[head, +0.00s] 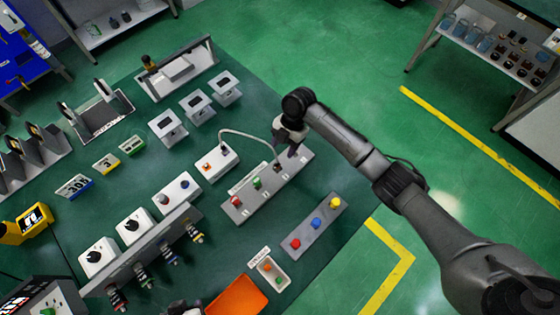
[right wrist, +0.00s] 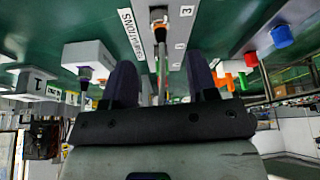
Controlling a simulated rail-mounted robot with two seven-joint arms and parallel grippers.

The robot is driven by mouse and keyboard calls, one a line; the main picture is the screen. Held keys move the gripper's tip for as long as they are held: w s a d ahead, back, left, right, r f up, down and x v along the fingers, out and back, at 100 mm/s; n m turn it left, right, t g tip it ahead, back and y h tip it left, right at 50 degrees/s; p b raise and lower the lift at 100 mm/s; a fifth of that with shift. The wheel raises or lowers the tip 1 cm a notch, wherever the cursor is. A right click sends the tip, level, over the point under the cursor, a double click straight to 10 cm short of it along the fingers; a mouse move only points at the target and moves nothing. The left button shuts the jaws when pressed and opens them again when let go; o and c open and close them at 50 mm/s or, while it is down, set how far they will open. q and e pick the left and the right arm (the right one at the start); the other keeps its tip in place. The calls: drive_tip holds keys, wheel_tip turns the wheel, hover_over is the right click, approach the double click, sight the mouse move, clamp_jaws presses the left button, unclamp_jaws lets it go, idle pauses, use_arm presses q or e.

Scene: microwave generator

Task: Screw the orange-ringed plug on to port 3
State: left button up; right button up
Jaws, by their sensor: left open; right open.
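A grey port strip (head: 262,192) lies at the middle of the bench, with a red and a green plug on it. A plug (head: 277,166) with a pale cable (head: 245,135) stands on its far part; the cable arcs from a white box (head: 217,163). My right gripper (head: 290,140) is open, fingers (right wrist: 162,82) either side of the cable line, apart from the plug.
A grey strip with red, blue and yellow caps (head: 316,223) lies nearer. White boxes with knobs (head: 133,225) and a rack with hanging plugs (head: 150,255) are to the left.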

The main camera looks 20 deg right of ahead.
drive_tip(key=x, duration=0.6)
drive_tip(key=shift+f, duration=0.15)
drive_tip(key=shift+s+a+f+b, duration=0.15)
drive_tip(key=shift+a+f+b, duration=0.15)
drive_tip(key=shift+f, duration=0.25)
drive_tip(key=shift+c, duration=0.5)
